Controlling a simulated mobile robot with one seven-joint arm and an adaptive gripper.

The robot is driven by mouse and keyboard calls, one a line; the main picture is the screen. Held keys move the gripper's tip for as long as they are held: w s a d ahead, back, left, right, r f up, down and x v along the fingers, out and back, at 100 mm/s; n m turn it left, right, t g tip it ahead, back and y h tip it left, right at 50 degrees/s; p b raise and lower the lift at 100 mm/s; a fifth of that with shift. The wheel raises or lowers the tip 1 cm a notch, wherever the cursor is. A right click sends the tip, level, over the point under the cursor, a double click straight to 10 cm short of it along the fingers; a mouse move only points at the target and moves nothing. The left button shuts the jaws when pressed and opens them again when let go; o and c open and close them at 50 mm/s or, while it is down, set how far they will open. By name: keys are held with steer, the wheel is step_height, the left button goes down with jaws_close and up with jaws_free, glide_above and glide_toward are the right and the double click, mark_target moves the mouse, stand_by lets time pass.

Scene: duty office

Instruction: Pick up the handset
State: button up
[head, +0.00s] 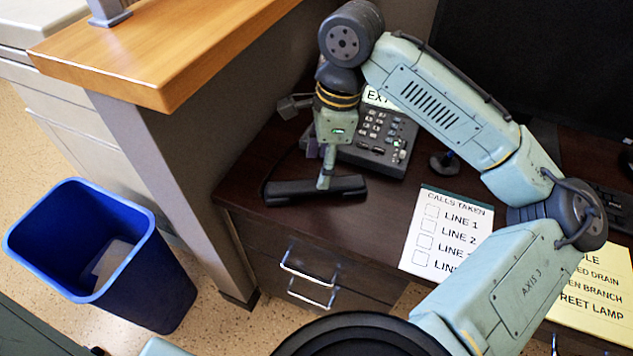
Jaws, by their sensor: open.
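The black handset (286,190) lies on the dark desk near its front left edge, in front of the desk phone. The dark grey desk phone (385,140) with its keypad stands behind it, partly covered by my arm. My gripper (325,178) points down over the handset's middle, with its fingertips at or just above it. The fingers look slim and close together from this side. I cannot tell whether they touch the handset or straddle it.
A sheet headed "CALLS TAKEN" (445,232) lies right of the handset, with a yellow sheet (590,300) farther right. A wooden-topped partition (150,60) rises at the left. A blue bin (150,275) stands on the floor. A dark monitor (540,60) is at the back right.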

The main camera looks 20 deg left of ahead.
mark_target(316, 183)
steer(key=shift+s+a+f+p, duration=0.1)
steer(key=shift+a+f+p, duration=0.15)
steer(key=shift+f, duration=1.45)
steer(key=shift+s+a+f+p, duration=0.1)
steer(key=shift+a+f, duration=0.2)
steer(key=shift+f, duration=1.35)
steer(key=shift+c, duration=0.2)
steer(key=shift+w, duration=0.1)
jaws_close()
